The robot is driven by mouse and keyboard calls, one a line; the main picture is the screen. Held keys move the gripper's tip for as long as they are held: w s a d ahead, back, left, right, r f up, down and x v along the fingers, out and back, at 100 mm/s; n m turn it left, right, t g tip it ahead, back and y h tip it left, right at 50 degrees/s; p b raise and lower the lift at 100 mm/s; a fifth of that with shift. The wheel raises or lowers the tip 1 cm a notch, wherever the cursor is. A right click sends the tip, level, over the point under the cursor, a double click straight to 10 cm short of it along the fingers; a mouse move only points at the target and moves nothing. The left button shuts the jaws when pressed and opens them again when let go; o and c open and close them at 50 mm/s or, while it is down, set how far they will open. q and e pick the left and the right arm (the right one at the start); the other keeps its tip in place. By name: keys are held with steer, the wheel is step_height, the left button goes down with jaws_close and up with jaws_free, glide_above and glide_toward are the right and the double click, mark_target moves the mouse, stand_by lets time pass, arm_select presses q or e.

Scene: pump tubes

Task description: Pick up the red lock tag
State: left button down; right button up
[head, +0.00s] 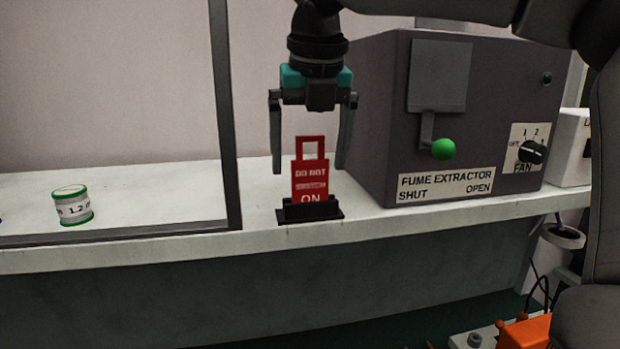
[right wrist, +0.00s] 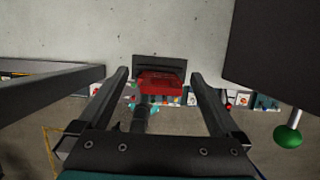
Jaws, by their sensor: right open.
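The red lock tag (head: 311,183) stands upright in a black holder (head: 310,213) at the shelf's front edge. It has a square loop at the top and white lettering that includes "DO NOT" and "ON". My right gripper (head: 308,170) points down above the tag, open, with one finger to each side of it. The fingers look apart from the tag. In the right wrist view the tag (right wrist: 160,84) lies between the two open fingers (right wrist: 162,76), with the holder (right wrist: 160,63) beyond it. My left gripper is not in view.
A grey fume extractor box (head: 455,130) with a green-knobbed lever (head: 443,149) stands close to the right of the gripper. A dark frame post (head: 225,120) rises to the left. A green-rimmed spool (head: 72,205) sits on the white shelf (head: 150,185) farther left.

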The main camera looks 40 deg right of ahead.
mark_target(309, 197)
steer(key=shift+p+x, duration=0.35)
steer(key=shift+x, duration=1.4)
steer(key=c, duration=1.4)
step_height(309, 197, up, 20)
